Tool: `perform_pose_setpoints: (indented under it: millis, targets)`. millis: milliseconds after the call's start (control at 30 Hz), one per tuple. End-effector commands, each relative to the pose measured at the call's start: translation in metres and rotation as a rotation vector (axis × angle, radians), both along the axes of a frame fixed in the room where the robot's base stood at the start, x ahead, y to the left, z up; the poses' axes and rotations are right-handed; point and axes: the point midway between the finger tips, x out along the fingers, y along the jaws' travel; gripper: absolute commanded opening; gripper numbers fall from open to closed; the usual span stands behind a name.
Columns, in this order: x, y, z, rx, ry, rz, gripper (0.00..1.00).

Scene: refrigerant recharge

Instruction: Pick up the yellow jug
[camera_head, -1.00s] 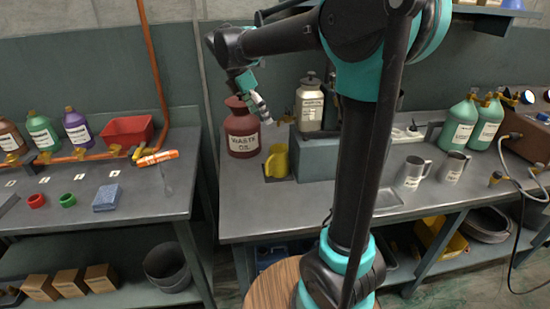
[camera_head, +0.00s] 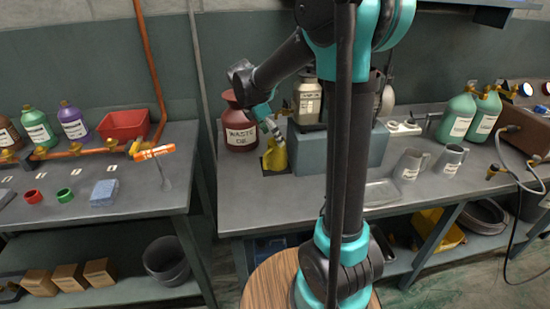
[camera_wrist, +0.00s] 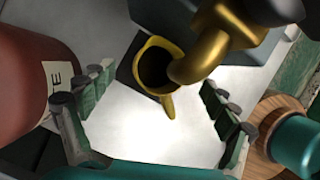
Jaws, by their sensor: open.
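The yellow jug (camera_head: 275,158) stands on a dark square mat (camera_head: 273,172) on the right-hand bench, beside the red waste oil can (camera_head: 240,130). In the wrist view the jug (camera_wrist: 150,48) is seen from above, with its dark mouth and its handle pointing down the picture. A brass spout (camera_wrist: 215,45) covers its right edge. My gripper (camera_head: 276,134) is at the jug's upper part in the head view. In the wrist view my gripper (camera_wrist: 155,108) is open, its fingers spread wide on either side, with nothing between the tips; the jug lies just beyond them.
The red can (camera_wrist: 25,75) is close to the left finger. A grey-blue block (camera_head: 335,148) with a cream bottle (camera_head: 307,100) on it stands right of the jug. Metal mugs (camera_head: 410,165) are farther right. The bench front is clear.

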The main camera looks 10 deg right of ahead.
Motion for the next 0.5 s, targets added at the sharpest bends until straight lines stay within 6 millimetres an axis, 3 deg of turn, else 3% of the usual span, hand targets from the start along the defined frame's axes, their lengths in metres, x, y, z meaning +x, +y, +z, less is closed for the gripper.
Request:
perform_pose_setpoints:
  millis: [200, 500]
  targets:
    - [0.002, -0.012, -0.03, 0.0, 0.0, -0.003, 0.87]
    - [0.003, -0.015, -0.04, 0.0, 0.0, -0.001, 0.87]
